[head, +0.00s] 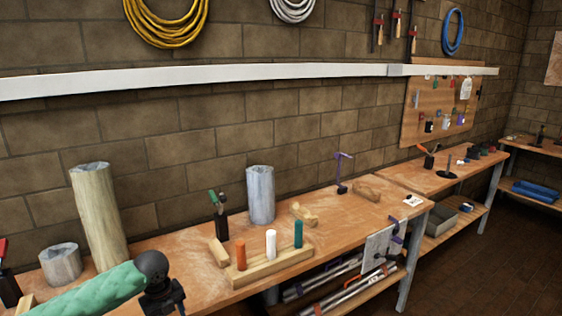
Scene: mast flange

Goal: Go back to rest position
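My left arm in a green sleeve comes in at the lower left of the head view. Its black wrist and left gripper (163,298) are at the bottom edge, in front of the workbench's (190,250) near side. The fingers are too dark and partly cut off by the frame, so I cannot tell whether they are open or shut. I see nothing clearly held. A wooden rack (268,266) with an orange, a white and a green cylinder stands on the bench to the right of the gripper. My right gripper is not in view.
Beside the arm stand a tall wooden post (98,215) and a short grey cylinder (60,264). A grey cylinder (261,195) stands behind the rack. A clamp (342,175) is farther right. Metal pipes lie on the lower shelf. Floor (490,270) is clear at right.

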